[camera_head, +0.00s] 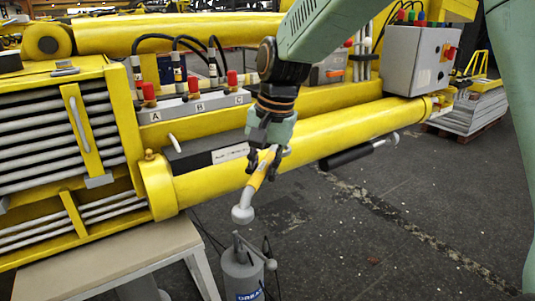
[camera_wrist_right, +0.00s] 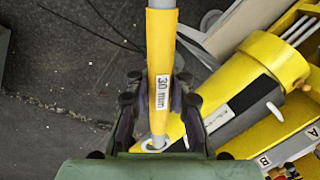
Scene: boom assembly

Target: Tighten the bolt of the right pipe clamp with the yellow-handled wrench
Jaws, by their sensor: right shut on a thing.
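My right gripper (camera_head: 265,165) is shut on the yellow-handled wrench (camera_head: 257,179), in front of the big yellow pipe (camera_head: 330,132). The wrench hangs tilted, its pale round end (camera_head: 242,214) pointing down. In the right wrist view, the wrench (camera_wrist_right: 161,60) runs between the fingers of the right gripper (camera_wrist_right: 158,112), and its handle reads "30 mm". A yellow clamp (camera_head: 157,187) with a small bolt on top (camera_head: 149,155) rings the pipe's left end. Another collar (camera_head: 426,106) sits at the pipe's right end; I cannot make out its bolt. My left gripper is not in view.
A grey cylinder marked with blue (camera_head: 243,276) stands on the floor below the wrench. A beige bench (camera_head: 125,262) is at lower left. A black cylinder (camera_head: 347,157) hangs under the pipe. A grey control box (camera_head: 416,60) stands above the pipe's right end. The floor at right is open.

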